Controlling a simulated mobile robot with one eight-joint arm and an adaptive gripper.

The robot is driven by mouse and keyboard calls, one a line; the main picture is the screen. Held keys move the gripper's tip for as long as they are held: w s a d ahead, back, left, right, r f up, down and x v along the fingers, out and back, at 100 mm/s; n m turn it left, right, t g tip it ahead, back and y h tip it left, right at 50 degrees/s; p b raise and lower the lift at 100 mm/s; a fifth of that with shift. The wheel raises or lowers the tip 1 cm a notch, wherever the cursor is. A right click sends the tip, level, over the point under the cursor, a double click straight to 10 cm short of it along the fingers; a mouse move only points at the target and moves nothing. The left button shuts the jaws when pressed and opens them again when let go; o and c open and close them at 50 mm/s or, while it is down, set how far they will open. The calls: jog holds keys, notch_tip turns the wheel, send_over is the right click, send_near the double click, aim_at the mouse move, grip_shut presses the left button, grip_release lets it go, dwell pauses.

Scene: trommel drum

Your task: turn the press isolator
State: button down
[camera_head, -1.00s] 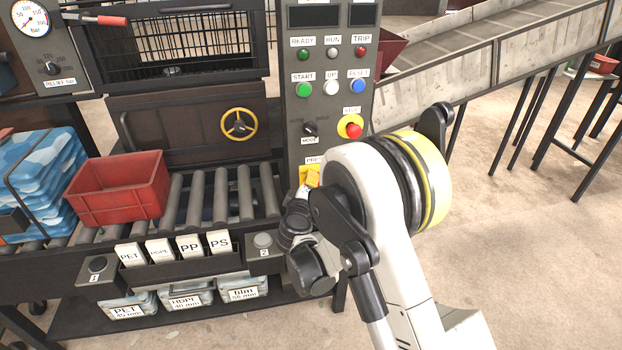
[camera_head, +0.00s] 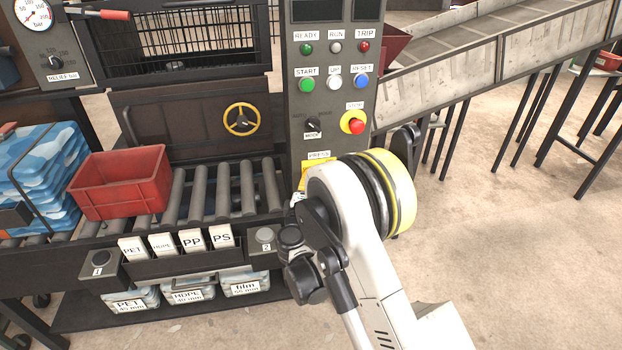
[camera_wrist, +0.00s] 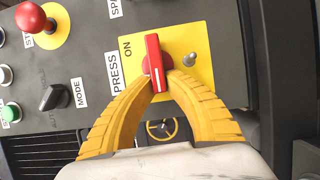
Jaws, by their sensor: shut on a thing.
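The press isolator shows in the wrist view as a red handle (camera_wrist: 155,62) on a yellow plate (camera_wrist: 193,35), beside a "PRESS" label and the word "ON". A white line runs along the handle. My gripper (camera_wrist: 157,80) has its two yellow fingers on either side of the red handle and is shut on it. In the head view only part of the yellow plate (camera_head: 317,172) shows under the "PRESS" label; my arm hides the handle and my gripper's fingers.
The mode knob (camera_wrist: 66,97) and the red stop button (camera_wrist: 34,18) sit near the isolator on the same panel. A roller table with a red crate (camera_head: 120,184) stands to the left. Open floor (camera_head: 500,240) lies to the right.

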aim_at(313, 146)
jog(key=c, duration=1.4)
grip_release()
jog(key=shift+d, duration=0.1)
jog(key=shift+r, duration=0.1)
notch_tip(313, 146, up, 10)
jog(key=shift+f, duration=0.1)
